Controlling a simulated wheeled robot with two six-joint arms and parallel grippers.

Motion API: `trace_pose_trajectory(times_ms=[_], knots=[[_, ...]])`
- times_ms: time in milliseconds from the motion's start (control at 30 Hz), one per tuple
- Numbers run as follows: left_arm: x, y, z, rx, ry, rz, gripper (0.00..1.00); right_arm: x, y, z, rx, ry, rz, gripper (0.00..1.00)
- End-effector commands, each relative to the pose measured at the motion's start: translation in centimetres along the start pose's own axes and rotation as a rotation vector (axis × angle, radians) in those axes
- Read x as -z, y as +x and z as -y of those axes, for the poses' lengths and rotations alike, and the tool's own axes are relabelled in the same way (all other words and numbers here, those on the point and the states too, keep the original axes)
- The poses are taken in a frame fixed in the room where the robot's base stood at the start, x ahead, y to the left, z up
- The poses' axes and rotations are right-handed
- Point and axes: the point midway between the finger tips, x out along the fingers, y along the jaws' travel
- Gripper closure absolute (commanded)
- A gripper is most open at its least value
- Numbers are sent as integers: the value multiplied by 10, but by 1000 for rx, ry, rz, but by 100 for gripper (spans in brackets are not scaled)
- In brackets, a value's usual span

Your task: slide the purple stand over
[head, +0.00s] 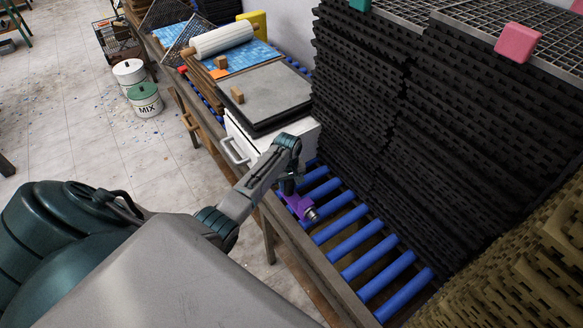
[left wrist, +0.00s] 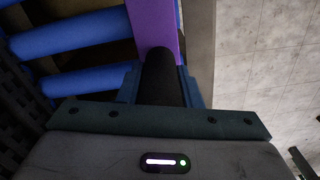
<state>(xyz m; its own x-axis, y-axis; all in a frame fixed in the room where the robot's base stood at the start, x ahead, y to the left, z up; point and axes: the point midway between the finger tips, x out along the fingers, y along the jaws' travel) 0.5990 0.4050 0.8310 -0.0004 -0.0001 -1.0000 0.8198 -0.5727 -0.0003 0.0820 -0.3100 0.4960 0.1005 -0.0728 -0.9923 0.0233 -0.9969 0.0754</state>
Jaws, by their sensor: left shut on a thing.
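The purple stand (head: 301,207) sits at the near side of the blue roller conveyor, beside the wooden rail. A dark and metallic round part shows at its right end. In the left wrist view the purple stand (left wrist: 154,25) runs up from between my fingers, with a black rounded part in front of it. My left gripper (head: 289,187) points down at the stand and is shut on it; the left wrist view shows the gripper (left wrist: 160,78) close up. The gripper hides part of the stand. My right gripper is not in view.
Blue rollers (head: 362,241) lie bare to the right of the stand. Tall stacks of black sheets (head: 440,130) wall off the far side. A white cabinet (head: 303,133) with a grey board (head: 272,93) on top stands just beyond. The wooden rail (head: 315,262) edges the near side.

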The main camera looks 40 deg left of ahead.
Motion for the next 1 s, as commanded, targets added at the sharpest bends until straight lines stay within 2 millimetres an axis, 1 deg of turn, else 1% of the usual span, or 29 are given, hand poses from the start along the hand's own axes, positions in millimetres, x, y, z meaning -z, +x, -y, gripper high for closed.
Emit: trace_pose_trajectory(times_ms=[133,400,433,533,833,933,1000], knots=[[7,0,2,0,0,-2,98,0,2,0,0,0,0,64],[8,0,2,-1,0,-1,98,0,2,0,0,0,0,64],[8,0,2,-1,0,-1,63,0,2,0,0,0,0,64],[8,0,2,-1,0,-1,43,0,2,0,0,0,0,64],[8,-1,2,-1,0,-1,43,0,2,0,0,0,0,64],[8,-6,2,-2,0,-2,43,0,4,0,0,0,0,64],[8,-14,2,-2,0,-2,43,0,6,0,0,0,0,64]])
